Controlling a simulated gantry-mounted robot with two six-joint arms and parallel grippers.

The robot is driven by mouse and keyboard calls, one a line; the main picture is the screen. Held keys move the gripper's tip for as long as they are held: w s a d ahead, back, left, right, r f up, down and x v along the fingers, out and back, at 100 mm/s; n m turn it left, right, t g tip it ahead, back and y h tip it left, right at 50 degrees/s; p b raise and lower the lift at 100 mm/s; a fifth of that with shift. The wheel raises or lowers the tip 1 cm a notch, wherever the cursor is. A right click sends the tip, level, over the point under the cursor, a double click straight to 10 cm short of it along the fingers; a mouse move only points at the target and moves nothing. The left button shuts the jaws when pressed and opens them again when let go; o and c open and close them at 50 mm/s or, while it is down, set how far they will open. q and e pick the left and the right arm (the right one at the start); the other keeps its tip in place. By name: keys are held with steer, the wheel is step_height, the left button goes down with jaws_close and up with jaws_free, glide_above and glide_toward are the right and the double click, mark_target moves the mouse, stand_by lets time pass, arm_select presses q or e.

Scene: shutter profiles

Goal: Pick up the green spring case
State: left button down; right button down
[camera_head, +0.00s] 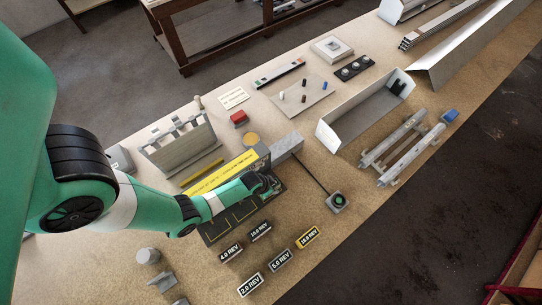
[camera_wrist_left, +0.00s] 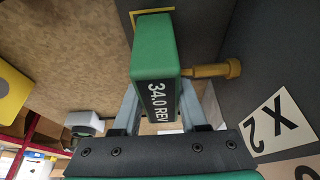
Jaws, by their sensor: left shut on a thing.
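In the head view my left gripper (camera_head: 268,186) is over the dark mat with yellow outlines (camera_head: 217,231), by the grey housing with a yellow strip. There the case cannot be told apart from the green arm. My right gripper is in neither view.
Several labelled spring cases, such as the 5.0 REV one (camera_head: 281,260) and the yellow-edged one (camera_head: 308,237), lie in front. A box with a green button (camera_head: 337,202) is to the right. A slotted rack (camera_head: 178,146) stands behind the arm. An open white casing (camera_head: 365,108) lies farther right.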

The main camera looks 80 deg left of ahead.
arm_select(q)
step_height(320, 180, up, 4)
steer(key=shift+f+p, duration=0.2)
steer(key=shift+p, duration=0.6)
steer(key=s+d+r+p, duration=0.1)
steer(key=r, duration=0.1)
steer(key=s+d+r+p, duration=0.1)
steer(key=s+r+p, duration=0.2)
steer(key=r+p, duration=0.1)
steer(key=r, duration=0.1)
steer(key=shift+s+d, duration=0.35)
steer(key=shift+d, duration=0.05)
steer(key=s+d+r, duration=0.2)
steer(key=s+d, duration=0.2)
steer(key=s, duration=0.3)
steer(key=shift+s+d+r, duration=0.15)
steer(key=shift+r, duration=0.05)
